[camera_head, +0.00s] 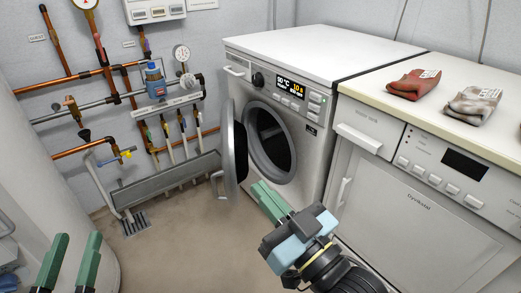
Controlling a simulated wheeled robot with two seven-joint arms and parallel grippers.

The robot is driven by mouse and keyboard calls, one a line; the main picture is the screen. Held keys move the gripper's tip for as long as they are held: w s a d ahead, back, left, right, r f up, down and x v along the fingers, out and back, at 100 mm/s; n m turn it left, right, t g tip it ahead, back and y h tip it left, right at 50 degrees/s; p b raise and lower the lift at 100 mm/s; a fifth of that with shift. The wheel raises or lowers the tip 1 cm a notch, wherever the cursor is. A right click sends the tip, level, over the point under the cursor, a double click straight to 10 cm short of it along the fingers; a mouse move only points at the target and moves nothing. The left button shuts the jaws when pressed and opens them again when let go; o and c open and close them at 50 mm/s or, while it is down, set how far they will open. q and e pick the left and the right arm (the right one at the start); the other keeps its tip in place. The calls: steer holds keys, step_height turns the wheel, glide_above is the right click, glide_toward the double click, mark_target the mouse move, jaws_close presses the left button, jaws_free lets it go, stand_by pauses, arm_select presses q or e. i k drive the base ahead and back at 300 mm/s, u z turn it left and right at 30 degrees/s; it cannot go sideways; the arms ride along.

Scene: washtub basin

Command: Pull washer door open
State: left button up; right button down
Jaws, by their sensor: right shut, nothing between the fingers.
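The white washer (313,122) stands against the back wall. Its round door (236,150) stands swung out to the left, with the dark drum opening (271,140) showing beside it. My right gripper (262,190) is shut and empty, with its green fingers in front of the washer's lower front, to the right of the door edge and apart from the door handle (217,185). My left gripper (66,242) is at the bottom left, open and empty, far from the washer.
A second white machine (420,205) stands right of the washer under a counter with a red cloth (413,85) and a grey cloth (473,101). Copper pipes and valves line the left wall above a grey trough (165,182). A large pale cylinder stands at the left. Floor left of the door is clear.

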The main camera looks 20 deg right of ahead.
mark_target(231, 152)
steer(key=z, duration=0.55)
steer(key=i, duration=1.15)
steer(key=u, duration=0.35)
